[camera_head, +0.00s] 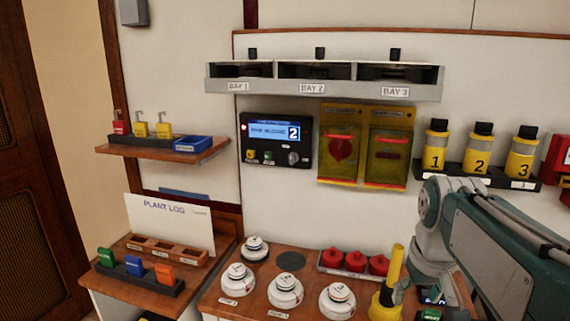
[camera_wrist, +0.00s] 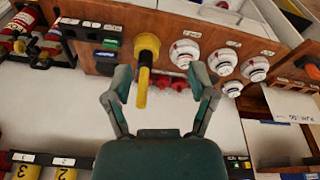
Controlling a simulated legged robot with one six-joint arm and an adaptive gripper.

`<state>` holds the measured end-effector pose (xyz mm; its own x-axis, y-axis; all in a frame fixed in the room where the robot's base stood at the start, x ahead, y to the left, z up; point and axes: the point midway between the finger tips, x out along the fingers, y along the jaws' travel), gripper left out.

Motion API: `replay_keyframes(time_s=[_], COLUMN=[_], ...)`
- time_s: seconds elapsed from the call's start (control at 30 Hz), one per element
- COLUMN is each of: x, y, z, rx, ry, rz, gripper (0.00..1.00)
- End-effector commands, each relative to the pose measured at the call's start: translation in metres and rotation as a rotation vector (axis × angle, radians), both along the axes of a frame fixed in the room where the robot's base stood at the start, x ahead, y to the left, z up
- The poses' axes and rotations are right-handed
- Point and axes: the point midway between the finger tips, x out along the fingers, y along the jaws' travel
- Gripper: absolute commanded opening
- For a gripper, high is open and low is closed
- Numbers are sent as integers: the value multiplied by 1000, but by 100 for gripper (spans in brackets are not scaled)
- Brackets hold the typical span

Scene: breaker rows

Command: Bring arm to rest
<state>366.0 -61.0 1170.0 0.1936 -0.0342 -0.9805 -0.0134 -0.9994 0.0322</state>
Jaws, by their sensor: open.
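My arm comes in from the right in the head view, with its pale joint (camera_head: 432,205) in front of the wall and its wrist bent down over the right part of the wooden bench (camera_head: 215,290). My gripper (camera_wrist: 160,78) is open in the wrist view, its two fingers spread with nothing held. The fingertips are not clear in the head view.
White round detectors (camera_head: 284,290) and red knobs (camera_head: 355,262) stand on the bench. Yellow numbered canisters (camera_head: 479,150) stand on a rack at right. A bay shelf (camera_head: 320,88), a display panel (camera_head: 276,140) and yellow breaker boxes (camera_head: 364,147) are on the wall. Side shelves (camera_head: 170,150) stand left.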

Motion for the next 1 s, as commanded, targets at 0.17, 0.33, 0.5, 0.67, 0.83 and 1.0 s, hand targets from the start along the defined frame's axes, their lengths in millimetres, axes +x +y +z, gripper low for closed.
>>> replay_keyframes(time_s=[0.17, 0.33, 0.5, 0.67, 0.83, 1.0], x=[-45, -84, -109, -115, -115, -115], y=[28, 48, 59, 61, 61, 61], z=[-14, -37, -58, -66, -66, -65], rx=[-2, 10, 24, 30, 30, 30], ry=[-108, -207, -277, -297, -296, -296], rz=[10, 15, 19, 18, 17, 18], gripper=[72, 72, 72, 72, 72, 72])
